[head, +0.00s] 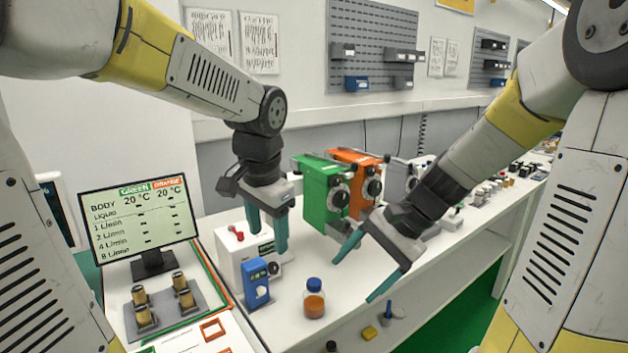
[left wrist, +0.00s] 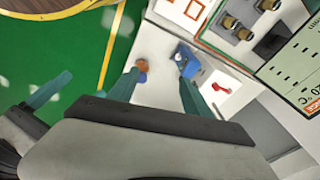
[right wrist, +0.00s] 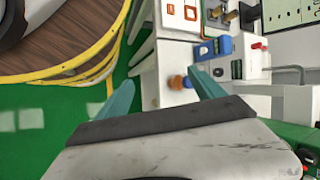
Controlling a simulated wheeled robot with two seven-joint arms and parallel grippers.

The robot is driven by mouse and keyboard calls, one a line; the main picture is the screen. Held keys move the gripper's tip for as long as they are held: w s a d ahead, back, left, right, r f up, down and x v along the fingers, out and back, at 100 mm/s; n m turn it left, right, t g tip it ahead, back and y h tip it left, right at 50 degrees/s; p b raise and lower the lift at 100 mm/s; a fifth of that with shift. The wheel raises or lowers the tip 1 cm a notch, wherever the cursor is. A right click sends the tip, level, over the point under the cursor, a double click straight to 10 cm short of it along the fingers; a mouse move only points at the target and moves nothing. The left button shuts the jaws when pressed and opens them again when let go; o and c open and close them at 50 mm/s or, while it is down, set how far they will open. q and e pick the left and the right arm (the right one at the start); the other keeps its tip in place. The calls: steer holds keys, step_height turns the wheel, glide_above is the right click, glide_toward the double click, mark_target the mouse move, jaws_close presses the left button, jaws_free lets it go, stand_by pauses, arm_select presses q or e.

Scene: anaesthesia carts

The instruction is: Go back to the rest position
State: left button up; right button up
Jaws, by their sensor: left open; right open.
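My right gripper (head: 364,271) is open and empty over the bench's front edge, right of the bottle with orange liquid (head: 314,299). In the right wrist view its fingers (right wrist: 160,95) are spread, with the bottle's blue cap (right wrist: 187,82) beside one fingertip. An orange vaporizer (head: 357,181) stands behind the green one.
A monitor (head: 138,220) stands at the left, with brass fittings on a grey tray (head: 164,309) before it. A blue device (head: 256,283) and a white box with a red knob (head: 236,254) stand near the left gripper. Small items line the bench (head: 448,262) at the right.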

arm_select(q)
steer(key=s+a+r+n+t+h, duration=0.2)
steer(key=s+a+n, duration=0.3)
steer(key=s, duration=0.5)
steer(key=shift+a+n+t, duration=0.15)
steer(key=shift+n+t, duration=0.65)
steer(key=shift+n, duration=0.5)
arm_select(e)
steer(key=s+d+r+n+t+h, duration=0.4)
steer(key=s+d+r+n+t, duration=0.1)
steer(key=s+r+n, duration=0.3)
steer(key=shift+d+r+t+h, duration=0.15)
steer(key=shift+r+t+h, duration=0.15)
steer(key=shift+r, duration=0.6)
arm_select(q)
steer(key=shift+s, duration=0.1)
